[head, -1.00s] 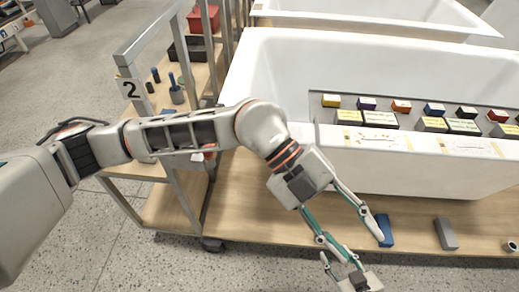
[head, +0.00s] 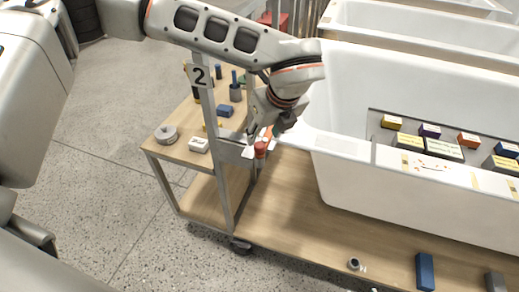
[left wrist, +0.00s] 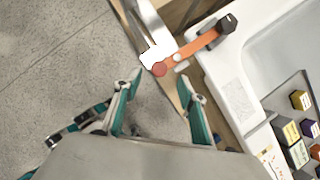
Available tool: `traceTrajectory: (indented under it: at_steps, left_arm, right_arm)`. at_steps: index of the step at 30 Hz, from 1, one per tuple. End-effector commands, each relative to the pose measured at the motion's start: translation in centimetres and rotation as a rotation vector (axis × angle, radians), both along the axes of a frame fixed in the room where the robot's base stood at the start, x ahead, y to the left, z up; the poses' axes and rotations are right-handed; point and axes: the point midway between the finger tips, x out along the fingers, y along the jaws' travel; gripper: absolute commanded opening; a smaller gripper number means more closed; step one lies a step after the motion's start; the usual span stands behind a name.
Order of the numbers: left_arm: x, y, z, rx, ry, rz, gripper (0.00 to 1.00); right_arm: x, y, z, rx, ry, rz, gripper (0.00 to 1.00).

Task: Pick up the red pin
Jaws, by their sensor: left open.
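The red pin (head: 260,150) shows as a small red cylinder beside the metal post of the cart, next to an orange bar (head: 267,133). In the left wrist view the pin (left wrist: 160,69) is a red round end at the near end of the orange bar (left wrist: 197,46), which runs to a dark knob (left wrist: 228,21). My left gripper (head: 257,138) is just above the pin in the head view. In the left wrist view its open fingers (left wrist: 158,79) stand apart, with the red end beyond and between the tips. My right gripper is not in view.
The white tub (head: 400,190) is to the right. Another blue block (head: 425,271) lies on the wooden deck (head: 290,205).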

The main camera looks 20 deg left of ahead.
Motion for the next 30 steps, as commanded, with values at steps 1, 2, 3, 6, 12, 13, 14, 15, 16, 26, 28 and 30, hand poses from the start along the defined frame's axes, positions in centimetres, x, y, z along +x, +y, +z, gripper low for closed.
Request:
traceTrajectory:
  at_steps: [1,2,3,6,12,13,14,15,16,26,28,30]
  left_arm:
    - [0.1,0.2,-0.6,0.0,0.002,-0.001,0.41]
    - [0.2,0.2,-0.9,0.0,0.002,-0.001,0.41]
    - [0.3,0.3,-1.2,0.0,0.003,-0.001,0.41]
    - [0.4,0.4,-1.7,0.0,0.003,-0.001,0.41]
    - [0.9,1.0,-4.3,0.0,0.005,-0.003,0.41]
    - [1.1,1.1,-4.8,-0.001,0.005,-0.002,0.41]
    - [1.2,1.3,-5.1,-0.001,0.005,-0.001,0.41]
    - [1.4,1.4,-5.6,-0.002,0.005,-0.002,0.41]
    - [1.4,1.4,-5.8,-0.002,0.004,-0.003,0.41]
    - [1.5,1.5,-6.0,-0.002,0.003,-0.004,0.2]
    - [1.5,1.5,-6.0,-0.002,0.003,-0.004,0.02]
    - [1.5,1.5,-6.0,-0.002,0.003,-0.004,0.0]
  right_arm:
    - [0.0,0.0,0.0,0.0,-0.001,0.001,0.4]
    - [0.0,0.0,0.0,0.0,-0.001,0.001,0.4]
    - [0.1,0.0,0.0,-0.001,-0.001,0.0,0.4]
    - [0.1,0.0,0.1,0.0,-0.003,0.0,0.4]
    - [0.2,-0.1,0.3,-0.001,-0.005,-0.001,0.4]
    - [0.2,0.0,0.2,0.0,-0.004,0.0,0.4]
    - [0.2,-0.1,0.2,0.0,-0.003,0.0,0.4]
    - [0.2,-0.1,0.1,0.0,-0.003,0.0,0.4]
    - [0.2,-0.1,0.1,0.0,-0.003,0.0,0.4]
    - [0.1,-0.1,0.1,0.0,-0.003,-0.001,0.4]
    - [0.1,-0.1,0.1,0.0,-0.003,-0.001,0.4]
    - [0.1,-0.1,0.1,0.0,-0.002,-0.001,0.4]
